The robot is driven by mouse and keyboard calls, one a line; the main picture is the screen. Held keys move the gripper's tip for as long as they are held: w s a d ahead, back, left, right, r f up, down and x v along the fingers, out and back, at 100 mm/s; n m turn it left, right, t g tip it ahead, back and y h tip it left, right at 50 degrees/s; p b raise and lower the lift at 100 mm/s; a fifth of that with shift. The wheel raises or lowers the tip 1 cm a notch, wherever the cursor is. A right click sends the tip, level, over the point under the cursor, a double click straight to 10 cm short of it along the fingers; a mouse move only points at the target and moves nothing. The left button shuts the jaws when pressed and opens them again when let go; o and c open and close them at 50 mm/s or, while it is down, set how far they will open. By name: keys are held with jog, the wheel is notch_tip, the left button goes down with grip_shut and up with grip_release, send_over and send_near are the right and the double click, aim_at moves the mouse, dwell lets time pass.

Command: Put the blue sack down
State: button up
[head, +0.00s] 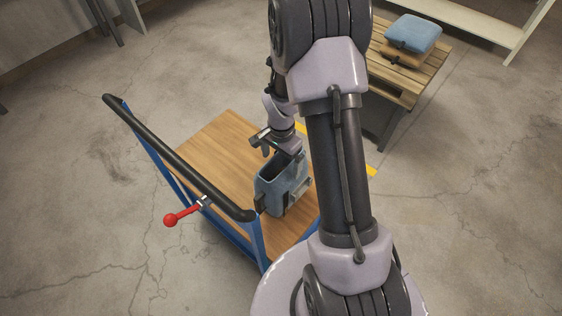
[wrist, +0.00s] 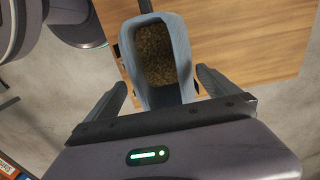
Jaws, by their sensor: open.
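A blue sack (head: 285,184) stands upright on the wooden deck of a cart (head: 226,134), at its near right part. The wrist view shows the same sack (wrist: 165,97) open at the top, with brown grainy contents inside. My gripper (head: 279,143) is above the sack's open top in the head view. In the wrist view the jaws of my gripper (wrist: 164,88) are open, one finger on each side of the sack's near end, with gaps beside it. A second blue sack (head: 413,34) lies flat on a brown sack on a slatted wooden stand (head: 408,92).
The cart has a black push handle (head: 178,157) and a red-knobbed lever (head: 171,219) at its left. The deck left of and behind the sack is bare. A pale shelf frame (head: 480,24) stands at the back right. Open concrete floor surrounds the cart.

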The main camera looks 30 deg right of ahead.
jog(key=s+a+r+n+t+p, duration=0.1)
jog(key=a+r+n+p, duration=0.15)
jog(key=r, duration=0.95)
jog(key=s+a+r+n+t+p, duration=0.1)
jog(key=a+r, duration=0.2)
jog(key=r, duration=0.8)
jog(key=s+a+r+n+t+y, duration=0.1)
jog(key=s+a+r+n+t, duration=0.1)
jog(key=s+a+r, duration=0.3)
jog(key=s+a+r+n+t+y, duration=0.1)
jog(key=s+a+r+n, duration=0.3)
jog(key=s, duration=0.6)
notch_tip(320, 180, up, 2)
jog(key=shift+s+a+r+t, duration=0.25)
jog(key=shift+a+t, duration=0.15)
jog(key=shift+a, duration=0.4)
jog(key=shift+d, duration=0.1)
